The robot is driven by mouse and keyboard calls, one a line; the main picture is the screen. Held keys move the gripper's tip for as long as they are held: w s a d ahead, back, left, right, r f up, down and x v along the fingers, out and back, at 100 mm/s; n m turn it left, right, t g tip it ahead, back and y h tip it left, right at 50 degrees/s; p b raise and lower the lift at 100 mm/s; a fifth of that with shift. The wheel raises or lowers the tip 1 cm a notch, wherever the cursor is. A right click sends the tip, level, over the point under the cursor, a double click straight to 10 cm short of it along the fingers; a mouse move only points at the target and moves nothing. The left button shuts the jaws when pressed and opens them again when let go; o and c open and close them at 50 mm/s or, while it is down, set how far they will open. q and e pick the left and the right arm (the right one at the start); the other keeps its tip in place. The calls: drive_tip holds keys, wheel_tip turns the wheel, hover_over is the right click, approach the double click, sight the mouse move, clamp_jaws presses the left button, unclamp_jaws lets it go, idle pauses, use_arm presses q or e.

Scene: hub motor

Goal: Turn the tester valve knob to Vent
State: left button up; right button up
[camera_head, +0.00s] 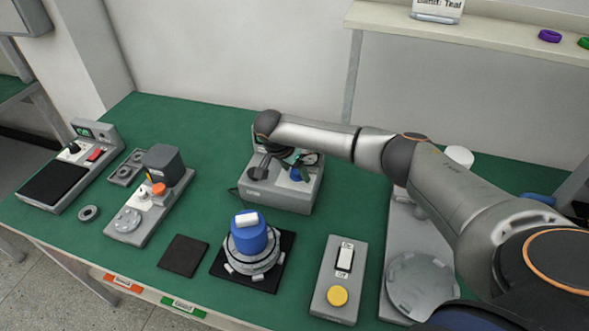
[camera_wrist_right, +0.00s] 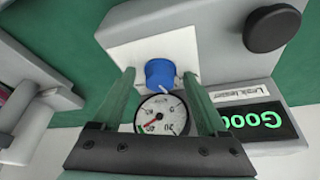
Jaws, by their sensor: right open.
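The leak tester is a grey box (camera_head: 265,196) at the back middle of the green table. Its blue valve knob (camera_wrist_right: 160,73) sits on a white panel, with a white mark on its lower right edge; in the head view the knob (camera_head: 295,174) is partly hidden. My right gripper (camera_head: 290,163) is at the tester's top. In the right wrist view its open fingers (camera_wrist_right: 159,76) stand on either side of the knob, with gaps visible. I cannot tell how deep they reach. The Vent marking is not readable. My left gripper is not in view.
A blue-topped motor (camera_head: 250,238) and a grey switch box (camera_head: 340,280) stand in front of the tester.

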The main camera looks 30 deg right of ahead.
clamp_jaws()
idle(0.7)
